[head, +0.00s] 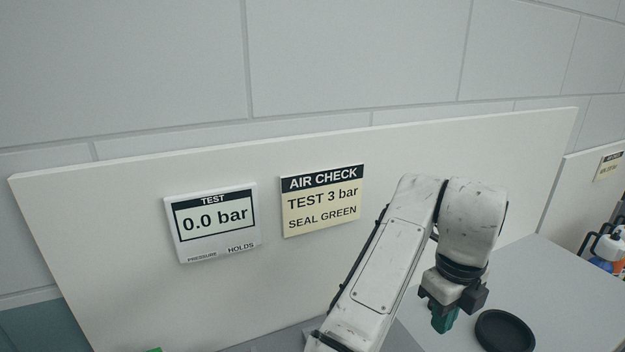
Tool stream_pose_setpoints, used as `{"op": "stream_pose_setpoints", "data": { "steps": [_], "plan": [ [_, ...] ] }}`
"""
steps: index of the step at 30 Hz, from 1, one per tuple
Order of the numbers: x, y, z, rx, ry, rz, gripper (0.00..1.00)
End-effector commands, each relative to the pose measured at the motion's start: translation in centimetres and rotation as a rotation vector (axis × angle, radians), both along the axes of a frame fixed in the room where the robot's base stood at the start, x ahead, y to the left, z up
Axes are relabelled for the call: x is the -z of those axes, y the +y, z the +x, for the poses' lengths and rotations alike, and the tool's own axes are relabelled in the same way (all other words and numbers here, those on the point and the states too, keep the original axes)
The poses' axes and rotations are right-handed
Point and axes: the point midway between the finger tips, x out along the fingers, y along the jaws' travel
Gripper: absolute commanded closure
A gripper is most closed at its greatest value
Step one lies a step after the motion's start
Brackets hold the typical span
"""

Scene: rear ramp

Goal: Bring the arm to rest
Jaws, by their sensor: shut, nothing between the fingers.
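My arm (385,262) rises from the bottom of the head view and bends over at its elbow. My gripper (443,319) points down at its end, at the lower right. Its teal fingertips are together and hold nothing. It hangs over the grey worktop (565,285), just left of a round black dish (504,331). The arm's base is out of view.
A white back panel (110,215) stands behind my arm. It carries a test display (212,222) reading 0.0 bar and an air check sign (322,201). A white jug-like item (606,242) stands at the far right. A green thing (154,350) barely shows at the bottom left.

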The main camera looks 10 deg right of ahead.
Motion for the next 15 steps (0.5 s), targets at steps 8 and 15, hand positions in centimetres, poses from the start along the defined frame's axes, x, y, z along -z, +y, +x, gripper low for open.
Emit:
{"op": "stream_pose_setpoints", "data": {
  "steps": [8, 15],
  "plan": [
    [3.8, -8.6, -2.6, -0.396, -0.017, -0.246, 1.0],
    [7.6, -13.2, -6.0, -0.895, 0.068, -0.421, 1.0]
  ]
}}
